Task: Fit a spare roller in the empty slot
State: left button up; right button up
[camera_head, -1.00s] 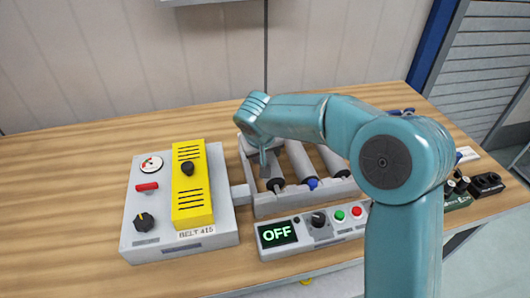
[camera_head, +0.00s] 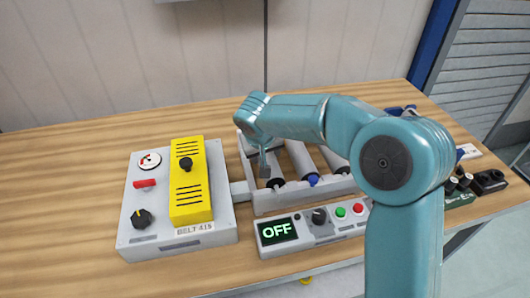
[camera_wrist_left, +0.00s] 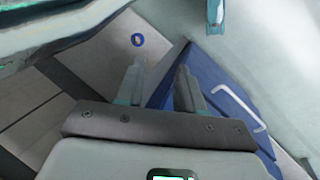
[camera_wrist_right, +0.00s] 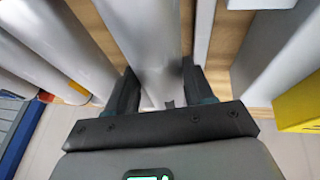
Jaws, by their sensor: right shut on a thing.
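The roller frame (camera_head: 312,192) is a pale grey tray behind the control panel. Several grey rollers lie side by side in it; one (camera_head: 301,160) has a blue end. My right gripper (camera_head: 265,168) reaches down at the frame's left side. It is shut on a grey roller with a dark end (camera_head: 276,183), which also shows between its fingers in the right wrist view (camera_wrist_right: 152,40). I cannot tell whether this roller is fully seated; my arm hides part of the frame. My left gripper (camera_wrist_left: 160,70) is open and empty in the left wrist view, and out of the head view.
A grey box labelled BELT 415 (camera_head: 140,195) with a yellow cover (camera_head: 190,205) stands left of the frame. The control panel (camera_head: 312,228) in front reads OFF. Small parts, including a black block (camera_head: 488,181), lie at the right. The table's left and back are clear.

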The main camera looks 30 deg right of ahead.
jog(key=shift+f, duration=0.15)
jog(key=o, duration=1.5)
jog(key=shift+c, duration=0.2)
jog(key=v, duration=1.6)
jog(key=shift+s+a, duration=0.1)
jog(key=shift+s, duration=0.1)
